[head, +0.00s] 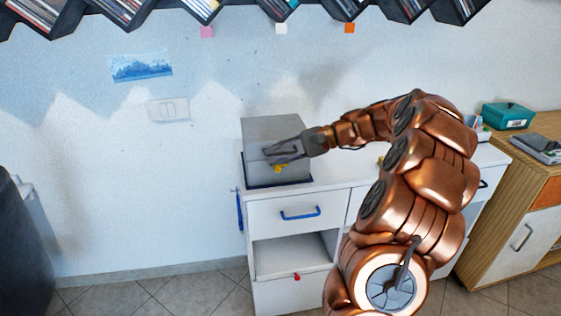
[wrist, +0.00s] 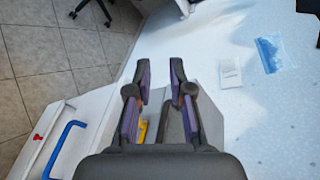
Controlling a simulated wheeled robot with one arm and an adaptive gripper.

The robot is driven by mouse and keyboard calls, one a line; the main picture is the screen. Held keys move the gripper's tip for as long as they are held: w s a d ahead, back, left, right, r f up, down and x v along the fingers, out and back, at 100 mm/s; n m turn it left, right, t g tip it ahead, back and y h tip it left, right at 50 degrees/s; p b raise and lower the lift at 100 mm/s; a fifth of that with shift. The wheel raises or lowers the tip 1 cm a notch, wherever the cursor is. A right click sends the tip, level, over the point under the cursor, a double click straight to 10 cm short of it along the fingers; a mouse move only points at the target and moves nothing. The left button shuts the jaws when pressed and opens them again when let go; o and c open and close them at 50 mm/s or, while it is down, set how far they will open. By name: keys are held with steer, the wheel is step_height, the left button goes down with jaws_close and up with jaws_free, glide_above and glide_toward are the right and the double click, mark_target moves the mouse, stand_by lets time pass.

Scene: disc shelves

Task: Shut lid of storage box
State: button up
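The grey storage box (head: 256,172) sits on the left end of the white cabinet top, with a dark blue edge at its base. A plain grey panel (head: 262,128) rises at its back and looks like the raised lid; my gripper covers part of the box, so the lid's exact angle is unclear. A small yellow part (head: 279,169) shows at the box front, and also beside the left finger in the wrist view (wrist: 143,132). My gripper (head: 266,153) is over the box. In the wrist view its fingers (wrist: 159,70) are apart with nothing held between them.
The white cabinet (head: 265,217) has a blue-handled drawer and an open compartment below. A teal box (head: 508,115) stands on the wooden cabinet at right. Disc shelves (head: 120,12) hang high on the wall. A dark bin-like object (head: 20,245) stands at far left. The floor between is clear.

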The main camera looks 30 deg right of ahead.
mark_target(284, 153)
steer(key=d+f+m+t+b, duration=0.1)
steer(key=d+f+m+t, duration=0.15)
steer(key=d, duration=0.75)
steer(key=shift+t+h, duration=0.3)
steer(key=shift+t, duration=0.05)
steer(key=shift+p+x, duration=0.35)
steer(key=shift+x, duration=3.5)
steer(key=shift+r, duration=0.2)
steer(key=shift+c, duration=0.4)
jaws_close()
